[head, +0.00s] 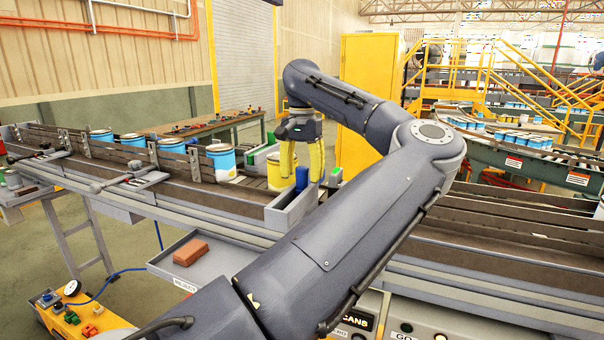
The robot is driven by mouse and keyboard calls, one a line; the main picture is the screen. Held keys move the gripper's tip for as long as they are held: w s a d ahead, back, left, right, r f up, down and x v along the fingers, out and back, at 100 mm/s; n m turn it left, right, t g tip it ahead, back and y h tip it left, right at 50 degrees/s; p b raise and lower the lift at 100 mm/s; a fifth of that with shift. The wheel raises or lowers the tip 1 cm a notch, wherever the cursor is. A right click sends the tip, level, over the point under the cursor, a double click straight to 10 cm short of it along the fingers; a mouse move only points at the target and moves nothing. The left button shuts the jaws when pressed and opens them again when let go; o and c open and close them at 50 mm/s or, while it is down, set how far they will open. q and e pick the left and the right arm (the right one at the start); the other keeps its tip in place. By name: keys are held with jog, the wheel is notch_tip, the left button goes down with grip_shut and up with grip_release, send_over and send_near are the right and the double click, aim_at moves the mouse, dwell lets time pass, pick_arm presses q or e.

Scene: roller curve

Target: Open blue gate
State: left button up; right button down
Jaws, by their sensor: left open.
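A small blue block (301,179), which looks like the blue gate's handle, stands upright at the grey channel (292,212) on the conveyor. My left gripper (302,172) points down over it with two yellow fingers. The fingers are apart, one on each side of the blue block in this view. I cannot tell whether either finger touches it. My left arm hides the channel's right end and part of the conveyor behind it. My right gripper is not in view.
Several blue-and-white cans (222,162) line the conveyor further left. A green block (336,175) is close to the right finger. A red-brown brick (190,252) lies on a grey tray (215,285) in front.

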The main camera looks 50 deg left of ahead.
pick_arm(q)
grip_shut()
dwell(0.3)
jog(key=shift+s, duration=0.1)
